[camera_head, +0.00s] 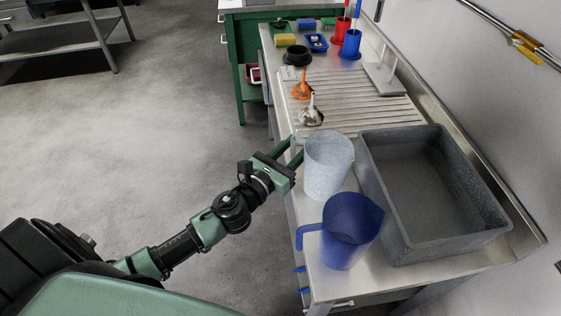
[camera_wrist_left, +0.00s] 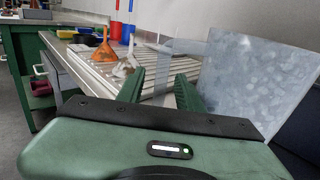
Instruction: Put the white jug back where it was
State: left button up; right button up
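The white jug (camera_head: 327,168), pale and speckled, stands upright on the bench between the blue jug and the ribbed drainboard. It fills the right of the left wrist view (camera_wrist_left: 255,85), its handle (camera_wrist_left: 183,46) towards my fingers. My left gripper (camera_head: 288,150) is at the jug's handle side, over the bench's front edge. In the left wrist view its two green fingers (camera_wrist_left: 160,90) are apart, with the handle's see-through upright part appearing between them. I cannot tell whether they touch it. My right gripper is not in view.
A blue jug (camera_head: 349,230) stands close in front of the white jug. A grey basin (camera_head: 395,225) is just right of both. The ribbed drainboard (camera_head: 365,108) behind holds an orange funnel (camera_head: 301,88) and a pale funnel-like item (camera_head: 311,114). Open floor lies left of the bench.

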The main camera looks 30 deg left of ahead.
pick_arm(q)
jog(key=s+a+b, duration=0.2)
jog(key=s, duration=0.8)
